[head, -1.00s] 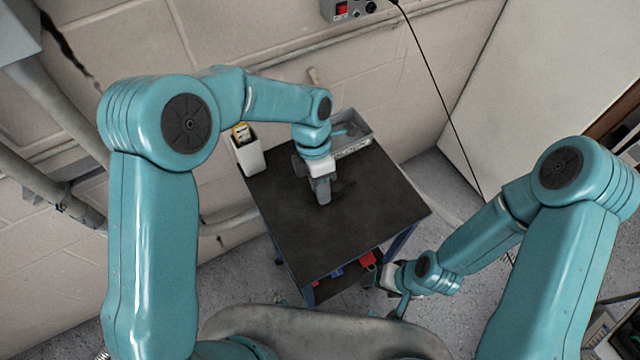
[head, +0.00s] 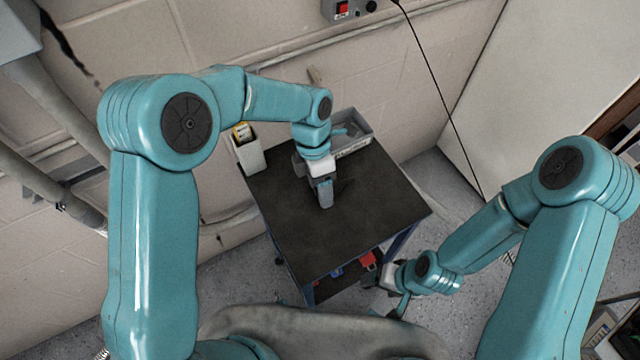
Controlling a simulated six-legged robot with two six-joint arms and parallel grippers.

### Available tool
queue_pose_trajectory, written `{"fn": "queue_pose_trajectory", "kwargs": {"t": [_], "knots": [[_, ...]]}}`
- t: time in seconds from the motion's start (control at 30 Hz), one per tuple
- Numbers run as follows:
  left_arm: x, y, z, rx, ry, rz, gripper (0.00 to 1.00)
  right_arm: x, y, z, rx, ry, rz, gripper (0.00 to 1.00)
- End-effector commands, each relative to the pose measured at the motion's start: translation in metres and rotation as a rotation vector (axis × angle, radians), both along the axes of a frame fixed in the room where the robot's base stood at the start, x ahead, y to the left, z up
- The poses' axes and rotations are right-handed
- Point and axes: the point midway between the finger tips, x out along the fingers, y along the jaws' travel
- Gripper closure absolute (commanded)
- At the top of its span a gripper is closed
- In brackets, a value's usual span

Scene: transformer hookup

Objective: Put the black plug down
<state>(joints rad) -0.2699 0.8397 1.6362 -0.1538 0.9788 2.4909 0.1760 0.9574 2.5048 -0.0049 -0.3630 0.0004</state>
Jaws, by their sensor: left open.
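My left gripper (head: 325,198) points down over the dark top of the small table (head: 370,215), left of its middle. It is open. I cannot make out the black plug: anything dark by the fingers blends with the dark tabletop and the gripper's shadow. My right gripper (head: 388,287) is low beside the table's front right side, mostly hidden by its own wrist, and its jaws cannot be read.
A grey bin (head: 358,146) stands at the table's back edge. A white container (head: 250,158) with a yellow item (head: 243,134) stands at the back left corner. Red (head: 367,260) and blue things lie on the lower shelf. The tabletop's right half is clear.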

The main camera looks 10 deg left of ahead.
Motion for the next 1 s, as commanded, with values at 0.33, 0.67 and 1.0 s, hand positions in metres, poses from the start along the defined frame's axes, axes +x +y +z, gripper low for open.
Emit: {"fn": "queue_pose_trajectory", "kwargs": {"t": [0.33,0.67,1.0], "knots": [[0.003,0.001,0.009,-0.001,-0.003,0.001,0.39,0.0,0.0,0.0,0.0,0.0,0.0,0.3],[0.022,0.01,0.079,-0.003,-0.006,0.0,0.39,0.0,0.0,-0.008,0.0,0.0,0.0,0.3],[0.031,0.016,0.117,-0.001,0.0,0.0,0.39,0.0,0.0,-0.009,0.0,0.0,0.0,0.3]]}}
